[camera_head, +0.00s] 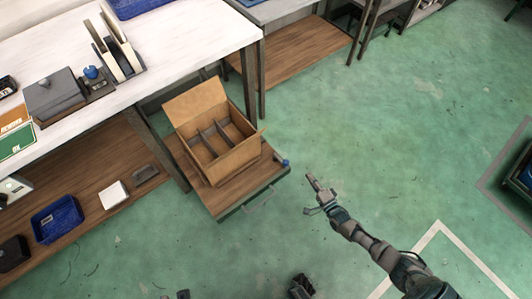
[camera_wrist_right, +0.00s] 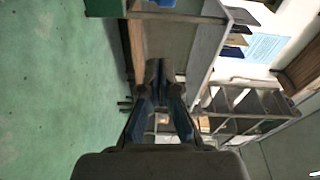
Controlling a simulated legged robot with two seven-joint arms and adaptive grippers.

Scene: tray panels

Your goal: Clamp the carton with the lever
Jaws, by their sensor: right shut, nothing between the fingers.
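An open brown carton (camera_head: 222,142) with inner dividers and a raised back flap stands on a wooden tray panel (camera_head: 232,194) beside the white table. A small lever with a blue knob (camera_head: 285,162) shows at the panel's right edge, next to the carton; its exact position is too small to tell. My right gripper (camera_head: 314,184) is to the right of the panel, apart from the lever and the carton. In the wrist view its fingers (camera_wrist_right: 160,72) are together with nothing between them. My left gripper is not clearly visible.
A metal handle (camera_head: 258,201) is on the panel's front edge. The white table (camera_head: 185,45) holds a grey box (camera_head: 55,95) and a stand with panels. A blue bin (camera_head: 57,218) sits on the lower shelf.

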